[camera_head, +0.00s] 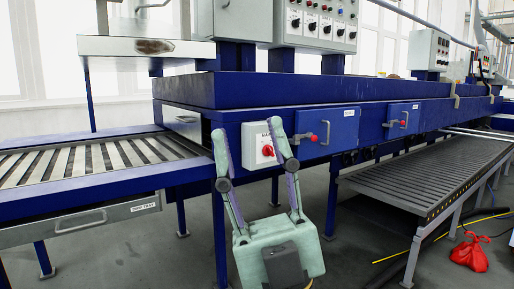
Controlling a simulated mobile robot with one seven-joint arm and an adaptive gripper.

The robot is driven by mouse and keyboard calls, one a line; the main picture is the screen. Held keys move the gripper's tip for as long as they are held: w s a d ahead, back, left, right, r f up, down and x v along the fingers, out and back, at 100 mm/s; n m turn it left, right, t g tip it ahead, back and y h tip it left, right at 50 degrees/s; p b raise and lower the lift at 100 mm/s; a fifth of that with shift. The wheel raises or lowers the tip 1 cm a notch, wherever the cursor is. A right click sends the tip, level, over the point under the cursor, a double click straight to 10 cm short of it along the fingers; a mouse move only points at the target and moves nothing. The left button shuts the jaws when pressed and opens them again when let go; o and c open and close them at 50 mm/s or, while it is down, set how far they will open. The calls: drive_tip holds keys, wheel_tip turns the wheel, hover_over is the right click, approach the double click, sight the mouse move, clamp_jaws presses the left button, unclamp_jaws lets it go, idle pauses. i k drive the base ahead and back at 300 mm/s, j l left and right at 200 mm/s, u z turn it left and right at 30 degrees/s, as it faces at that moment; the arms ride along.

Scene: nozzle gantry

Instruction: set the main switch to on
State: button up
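The main switch (267,150) is a red rotary knob on a small white box fixed to the blue front of the machine. Lettering above the knob is partly hidden by my gripper's right finger. My gripper (246,142) is in front of this box, with its two fingers pointing up and spread apart, and nothing is between them. The knob shows between the fingers, near the right one. I cannot tell how far the fingertips are from the box, or which position the knob is at.
Right of the switch is a blue door (332,127) with a red-tipped handle (305,138). A control panel (315,22) with several knobs stands above. A slatted conveyor (95,158) is at left, a grey roller table (430,175) at right. A red bag (470,254) lies on the floor.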

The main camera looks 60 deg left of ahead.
sight(268, 150)
drive_tip(key=u, duration=1.75)
